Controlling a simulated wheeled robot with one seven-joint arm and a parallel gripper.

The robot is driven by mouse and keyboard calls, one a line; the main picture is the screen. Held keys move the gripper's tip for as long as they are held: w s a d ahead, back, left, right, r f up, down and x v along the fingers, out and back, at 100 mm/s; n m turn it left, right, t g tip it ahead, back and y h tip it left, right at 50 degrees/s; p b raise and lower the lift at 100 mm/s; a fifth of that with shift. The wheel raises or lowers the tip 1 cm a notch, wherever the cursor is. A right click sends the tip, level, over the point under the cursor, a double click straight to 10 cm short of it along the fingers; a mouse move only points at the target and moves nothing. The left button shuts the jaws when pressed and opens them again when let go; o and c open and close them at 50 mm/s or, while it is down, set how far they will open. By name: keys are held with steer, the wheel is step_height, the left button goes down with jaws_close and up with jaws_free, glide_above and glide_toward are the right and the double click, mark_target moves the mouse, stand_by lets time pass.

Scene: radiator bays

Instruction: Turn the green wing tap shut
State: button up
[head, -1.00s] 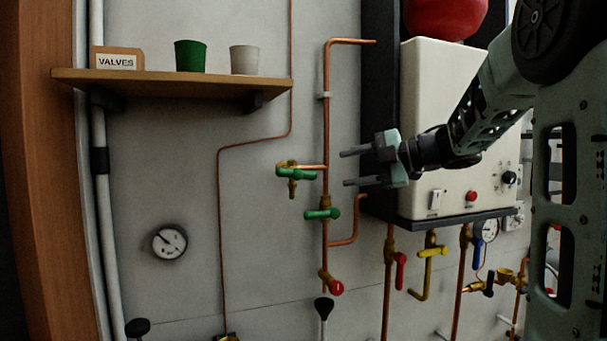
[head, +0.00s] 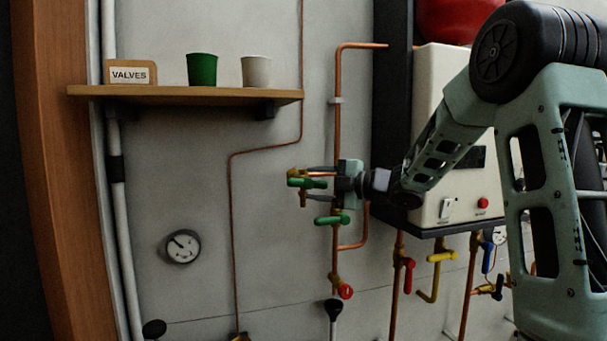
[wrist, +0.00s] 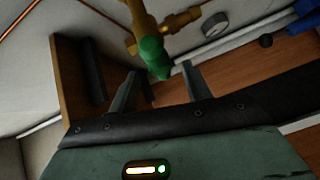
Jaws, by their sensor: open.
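Two green-handled valves show in the head view. The upper green tap (head: 306,183) has a brass body on a short side branch of the copper pipe. The lower green tap (head: 332,219) sits on the vertical pipe just below. My gripper (head: 314,183) is at the upper tap, its fingers open and pointing left, one above and one below the handle as seen from the head. In the wrist view, the green handle (wrist: 155,57) hangs from its brass body near the tips of my open gripper (wrist: 159,70). I cannot tell whether the fingers touch it.
A wooden shelf (head: 185,93) with a VALVES sign (head: 130,74), a green cup (head: 202,70) and a pale cup (head: 256,71) is above left. A white boiler (head: 432,130) stands behind my arm. A red-handled valve (head: 345,291) is below. The wall around the gauge (head: 183,246) is clear.

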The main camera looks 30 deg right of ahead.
mark_target(311, 183)
steer(key=shift+p+x, duration=0.6)
steer(key=shift+x, duration=1.4)
steer(key=c, duration=0.9)
steer(key=shift+a+f+n+g+h+b, duration=0.15)
steer(key=shift+n+g+h+b, duration=0.3)
steer(key=shift+b, duration=0.5)
steer(key=shift+c, duration=0.2)
steer(key=o, duration=0.9)
steer(key=shift+o, duration=0.2)
